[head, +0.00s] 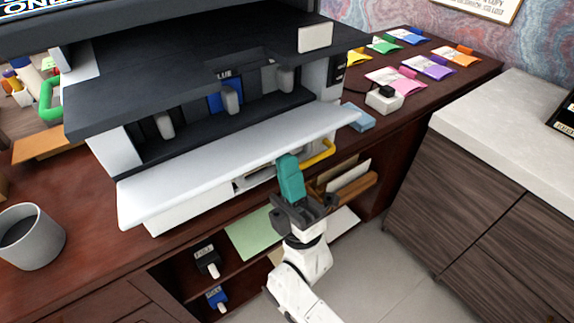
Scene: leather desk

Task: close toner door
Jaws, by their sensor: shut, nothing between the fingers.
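The toner door (235,160) is a long white panel on the front of the dark printer (190,65). It is folded down and open, sloping out below the toner bay. Inside the bay, a blue toner cartridge (226,98) and several grey handles show. My gripper (289,165) has teal fingers held together, with nothing between them. It is in front of and just below the door's front edge, right of the door's middle. I cannot tell whether it touches the door.
A yellow handle (318,155) is right of my gripper. A grey mug (28,236) stands at left. Colored packets (428,67) lie at the back right. A cabinet (480,170) stands at right, with clear floor between.

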